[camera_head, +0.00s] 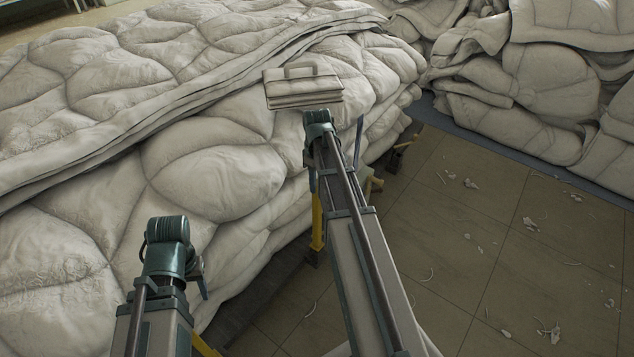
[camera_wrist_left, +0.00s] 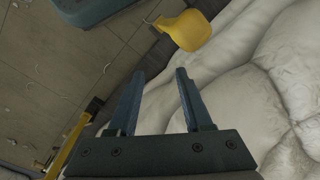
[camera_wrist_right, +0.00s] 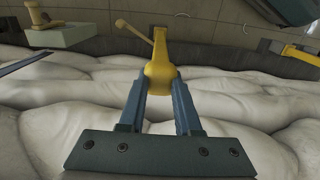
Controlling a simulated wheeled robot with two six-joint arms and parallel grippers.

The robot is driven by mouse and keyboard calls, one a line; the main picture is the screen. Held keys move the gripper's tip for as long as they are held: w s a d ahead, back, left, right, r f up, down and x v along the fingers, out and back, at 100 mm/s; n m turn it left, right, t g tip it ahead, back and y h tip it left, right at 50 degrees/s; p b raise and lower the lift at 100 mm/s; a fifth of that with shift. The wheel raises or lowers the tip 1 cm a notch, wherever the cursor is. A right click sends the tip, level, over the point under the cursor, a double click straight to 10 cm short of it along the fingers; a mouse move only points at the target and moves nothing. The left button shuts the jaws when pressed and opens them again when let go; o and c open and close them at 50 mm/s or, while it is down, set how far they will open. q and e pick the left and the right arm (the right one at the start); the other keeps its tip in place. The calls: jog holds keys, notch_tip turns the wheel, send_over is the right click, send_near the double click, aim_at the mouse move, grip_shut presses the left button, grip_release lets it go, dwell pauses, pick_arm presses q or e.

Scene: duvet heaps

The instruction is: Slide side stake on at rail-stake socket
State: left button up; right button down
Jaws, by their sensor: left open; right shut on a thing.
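In the right wrist view my right gripper (camera_wrist_right: 160,92) is shut on a yellow piece with a rounded lower end and a narrower top (camera_wrist_right: 161,68), which I take to be the side stake. White padded bedding lies below and behind it. In the head view my right arm hides most of this grip. My left gripper (camera_wrist_left: 158,85) is open and empty. A rounded yellow piece (camera_wrist_left: 186,30) is beyond its fingertips, apart from them. A yellow post (camera_head: 317,220) stands beside the duvet heap, partly behind my right arm. I cannot make out the rail-stake socket.
A large heap of white duvets (camera_head: 215,180) fills the left and middle. A grey-white case-like block (camera_head: 302,87) lies on it beyond my right arm. More duvets (camera_head: 545,95) are piled at the back right. The tiled floor (camera_head: 480,240) at right has scattered scraps but is mostly free.

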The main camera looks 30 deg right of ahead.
jog(key=shift+f+b, duration=0.35)
jog(key=shift+f, duration=0.15)
jog(key=c, duration=0.5)
grip_release()
jog(key=shift+r, duration=0.15)
notch_tip(320, 180, up, 14)
jog(key=p, duration=1.4)
jog(key=shift+f, duration=0.2)
jog(key=shift+m+h, duration=0.4)
jog(key=shift+h, duration=0.2)
jog(key=s+a+r+p, duration=0.2)
jog(key=s+a, duration=0.3)
jog(key=a, duration=0.5)
jog(key=s+a+r+p, duration=0.3)
jog(key=s+a, duration=0.3)
jog(key=a, duration=0.4)
jog(key=s+a+r+p, duration=0.2)
jog(key=s+a, duration=0.3)
jog(key=a, duration=0.5)
jog(key=shift+s+a+r+p, duration=0.3)
jog(key=shift+r+p, duration=0.1)
jog(key=shift+r, duration=0.15)
